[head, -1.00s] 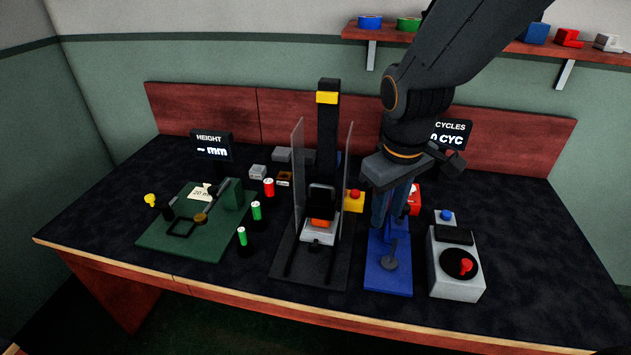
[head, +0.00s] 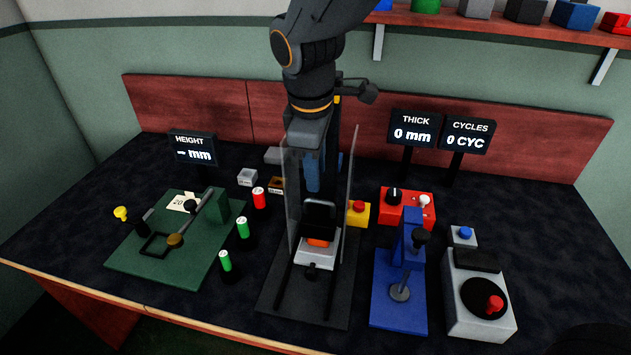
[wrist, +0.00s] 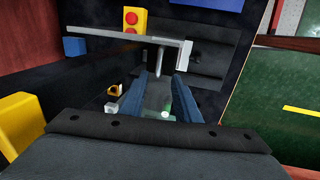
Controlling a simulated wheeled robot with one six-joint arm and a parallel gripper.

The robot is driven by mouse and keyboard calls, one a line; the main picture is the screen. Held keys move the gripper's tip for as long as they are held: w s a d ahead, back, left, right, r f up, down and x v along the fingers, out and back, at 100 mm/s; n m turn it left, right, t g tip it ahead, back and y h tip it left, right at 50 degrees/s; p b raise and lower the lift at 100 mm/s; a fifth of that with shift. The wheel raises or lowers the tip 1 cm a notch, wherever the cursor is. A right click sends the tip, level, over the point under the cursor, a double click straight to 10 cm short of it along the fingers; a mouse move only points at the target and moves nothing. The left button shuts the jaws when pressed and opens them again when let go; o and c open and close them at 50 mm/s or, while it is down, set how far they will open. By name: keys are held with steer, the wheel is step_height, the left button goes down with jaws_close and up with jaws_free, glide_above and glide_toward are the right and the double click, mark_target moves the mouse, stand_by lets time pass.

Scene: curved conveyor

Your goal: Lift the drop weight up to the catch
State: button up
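The drop-test rig stands at the table's middle, with a dark column (head: 333,135) between two clear side guards (head: 348,190). The black block (head: 320,213), apparently the drop weight, sits low between the guards, above an orange piece (head: 318,242) on a pale grey base (head: 317,258). My gripper (head: 312,188) points down between the guards, just above the black block. In the wrist view my gripper (wrist: 160,76) shows two blue fingers apart, with no clear object held between them. My arm hides most of the column's top; only a yellow bit (head: 337,99) shows, and the catch is unclear.
A yellow box with a red button (head: 359,213) stands right of the rig. A blue stand (head: 400,285), a red box (head: 405,205) and a grey turntable unit (head: 480,295) lie farther right. Red and green cylinders and a green board (head: 160,260) are on the left.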

mark_target(317, 200)
steer(key=f, duration=0.2)
steer(key=w+f, duration=0.1)
steer(key=f, duration=0.4)
steer(key=shift+w+f+p, duration=0.3)
steer(key=shift+w+p, duration=0.05)
jaws_close()
